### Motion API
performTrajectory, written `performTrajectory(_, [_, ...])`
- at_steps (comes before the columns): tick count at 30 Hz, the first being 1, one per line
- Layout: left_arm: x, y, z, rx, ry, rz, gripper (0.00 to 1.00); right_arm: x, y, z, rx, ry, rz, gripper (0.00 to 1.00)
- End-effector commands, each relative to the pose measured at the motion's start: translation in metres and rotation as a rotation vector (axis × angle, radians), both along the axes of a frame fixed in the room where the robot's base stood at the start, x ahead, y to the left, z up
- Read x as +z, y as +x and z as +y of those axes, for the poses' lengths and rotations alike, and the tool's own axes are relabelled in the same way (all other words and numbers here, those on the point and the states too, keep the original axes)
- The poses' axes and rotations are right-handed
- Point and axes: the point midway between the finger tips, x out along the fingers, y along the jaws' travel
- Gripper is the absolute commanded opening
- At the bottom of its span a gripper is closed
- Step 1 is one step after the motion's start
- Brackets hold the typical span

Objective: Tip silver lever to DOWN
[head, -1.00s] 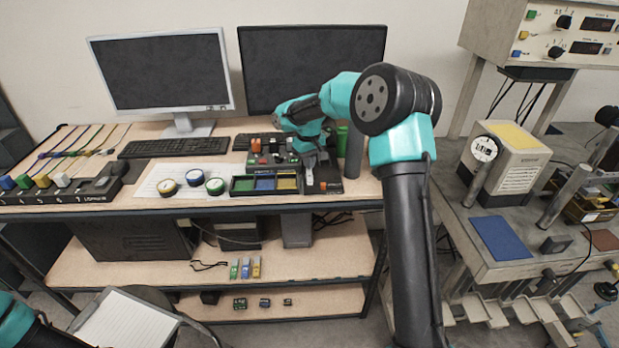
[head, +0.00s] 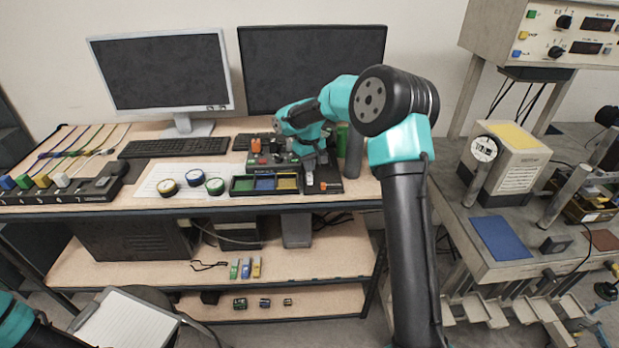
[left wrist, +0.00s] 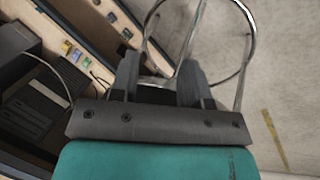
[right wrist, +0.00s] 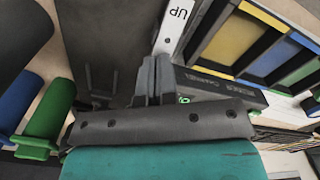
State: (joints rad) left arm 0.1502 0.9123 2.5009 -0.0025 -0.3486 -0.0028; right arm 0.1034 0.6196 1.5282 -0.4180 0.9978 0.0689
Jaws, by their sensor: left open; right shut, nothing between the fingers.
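A pale silver strip marked UP (right wrist: 174,28) shows in the right wrist view, just beyond my right fingertips. In the head view a small silver piece (head: 309,179) stands on a black unit (head: 327,186) at the right end of the desk, under my right gripper (head: 315,164). I cannot tell the lever's exact tilt, as my gripper covers part of it. My right gripper (right wrist: 153,62) is shut and empty, close to the strip; contact is unclear. My left gripper (left wrist: 160,72) is open and empty, away from the desk.
A tray with green, blue and yellow compartments (head: 264,193) sits left of the black unit. A control box with an orange knob (head: 256,146) is behind it. A dark post (head: 355,152) and green cylinder (head: 342,136) stand close on the right. Monitors stand behind.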

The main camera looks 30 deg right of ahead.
Motion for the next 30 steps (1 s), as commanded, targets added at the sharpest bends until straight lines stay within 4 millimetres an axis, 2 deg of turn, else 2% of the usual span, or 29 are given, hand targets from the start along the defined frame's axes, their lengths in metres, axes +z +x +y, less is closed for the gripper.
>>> performTrajectory(24, [0.0, 0.0, 0.0, 0.0, 0.0, 0.0, 0.43, -0.01, -0.0003, 0.0001, 0.0, 0.0, 0.001, 0.0])
performTrajectory(30, [0.0, 0.0, 0.0, 0.0, 0.0, 0.0, 0.43, -0.0069, -0.0005, 0.0001, 0.0, 0.0, 0.002, 0.0])
